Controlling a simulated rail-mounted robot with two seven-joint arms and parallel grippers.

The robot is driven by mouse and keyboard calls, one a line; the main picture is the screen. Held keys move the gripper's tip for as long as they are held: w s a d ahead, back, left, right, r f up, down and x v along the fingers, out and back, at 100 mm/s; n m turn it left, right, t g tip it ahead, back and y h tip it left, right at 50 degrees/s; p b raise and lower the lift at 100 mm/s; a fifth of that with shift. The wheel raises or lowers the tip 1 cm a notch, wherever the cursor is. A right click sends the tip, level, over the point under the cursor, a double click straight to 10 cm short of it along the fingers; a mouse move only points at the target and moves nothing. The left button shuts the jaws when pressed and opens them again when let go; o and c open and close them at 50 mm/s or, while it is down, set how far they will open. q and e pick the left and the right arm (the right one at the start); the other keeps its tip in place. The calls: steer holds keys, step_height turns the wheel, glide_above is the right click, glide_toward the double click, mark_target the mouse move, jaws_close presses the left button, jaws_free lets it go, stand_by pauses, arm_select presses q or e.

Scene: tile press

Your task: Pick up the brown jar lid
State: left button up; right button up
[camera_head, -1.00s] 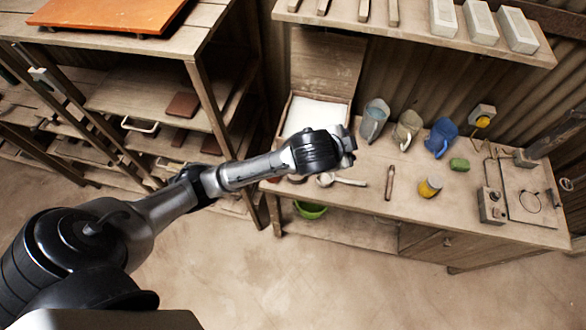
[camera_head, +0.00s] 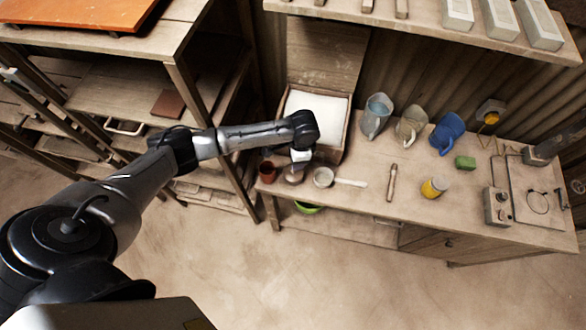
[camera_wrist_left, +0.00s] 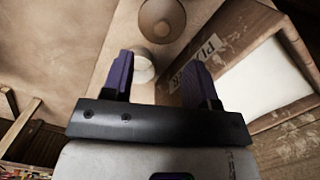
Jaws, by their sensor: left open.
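The brown jar lid (camera_head: 294,174) lies on the workbench near its left end, partly covered by my left gripper in the head view. In the left wrist view the lid (camera_wrist_left: 161,20) looks like a round brown disc with a small knob, beyond the fingertips at the top edge. My left gripper (camera_wrist_left: 156,70) is open and empty, pointing down above the bench. In the head view its fingers are mostly hidden. A pale round shape (camera_wrist_left: 142,67), probably the ladle bowl, shows between the fingers, below them. My right gripper is not in view.
A reddish-brown cup (camera_head: 266,172) stands left of the lid. A pale ladle (camera_head: 323,177) lies to its right. A wooden box (camera_head: 347,121) with white powder and a label stands close behind. Jugs, including a blue one (camera_head: 447,133), stand farther right. A shelf rack (camera_head: 190,85) is at left.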

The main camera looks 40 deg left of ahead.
arm_select(q)
steer(key=f, duration=0.4)
steer(key=shift+s+a+f, duration=0.1)
steer(key=shift+s+a, duration=0.05)
steer(key=shift+s, duration=0.05)
steer(key=shift+a+f, duration=0.1)
steer(key=shift+f, duration=0.6)
steer(key=shift+a+f, duration=0.15)
steer(key=shift+f, duration=1.9)
jaws_close()
steer(key=shift+r, duration=0.1)
